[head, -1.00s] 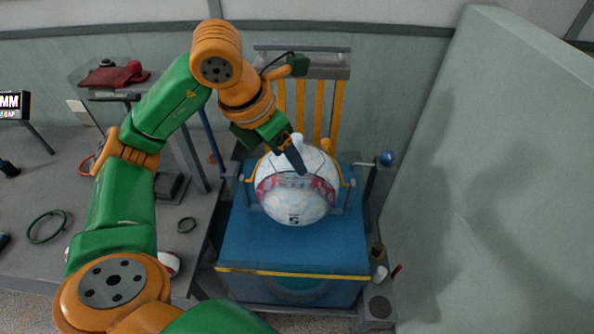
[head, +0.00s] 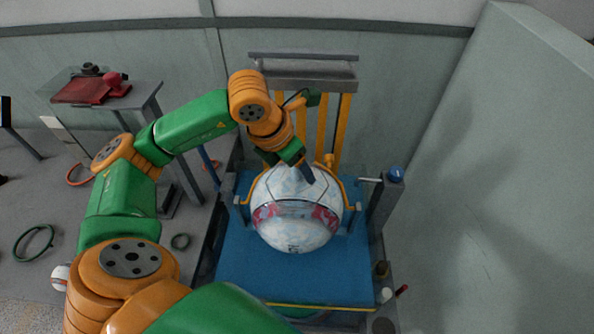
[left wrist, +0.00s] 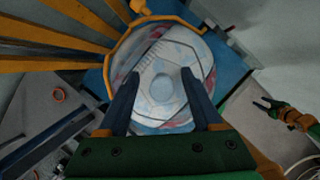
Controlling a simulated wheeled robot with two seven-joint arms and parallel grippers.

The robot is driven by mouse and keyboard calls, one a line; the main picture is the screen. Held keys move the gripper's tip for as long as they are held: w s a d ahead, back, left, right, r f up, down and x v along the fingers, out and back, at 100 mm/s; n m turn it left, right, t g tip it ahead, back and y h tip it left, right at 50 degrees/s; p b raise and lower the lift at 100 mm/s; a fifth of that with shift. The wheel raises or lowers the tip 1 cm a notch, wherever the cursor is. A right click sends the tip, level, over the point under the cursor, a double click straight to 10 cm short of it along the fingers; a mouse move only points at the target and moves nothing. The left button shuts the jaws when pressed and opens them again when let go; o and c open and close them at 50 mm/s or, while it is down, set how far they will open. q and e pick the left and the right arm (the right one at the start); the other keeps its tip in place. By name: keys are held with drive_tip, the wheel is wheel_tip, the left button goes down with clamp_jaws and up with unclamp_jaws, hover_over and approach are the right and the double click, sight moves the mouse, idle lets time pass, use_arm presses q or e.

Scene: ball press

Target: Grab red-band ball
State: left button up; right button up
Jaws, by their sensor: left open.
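The red-band ball (head: 296,235) is white with pale blue patches and a red and pink band around its middle. It rests on the blue press bed (head: 240,262), inside an orange-yellow holder. My left gripper (head: 308,176) points down at the top of the ball in the head view. In the left wrist view, the ball (left wrist: 163,62) lies below and between the fingers of my left gripper (left wrist: 160,82), which are apart with nothing held between them. I cannot tell whether the fingertips touch the ball. My right gripper is not seen in the head view.
Yellow bars (head: 343,125) and a grey crossbeam (head: 300,72) stand behind the ball. A post with a blue knob (head: 396,174) is at its right. A pale green wall (head: 480,190) bounds the right.

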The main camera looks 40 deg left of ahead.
use_arm(q)
drive_tip(key=shift+s+d+r, duration=0.1)
drive_tip(key=shift+s, duration=0.05)
clamp_jaws()
idle(1.1)
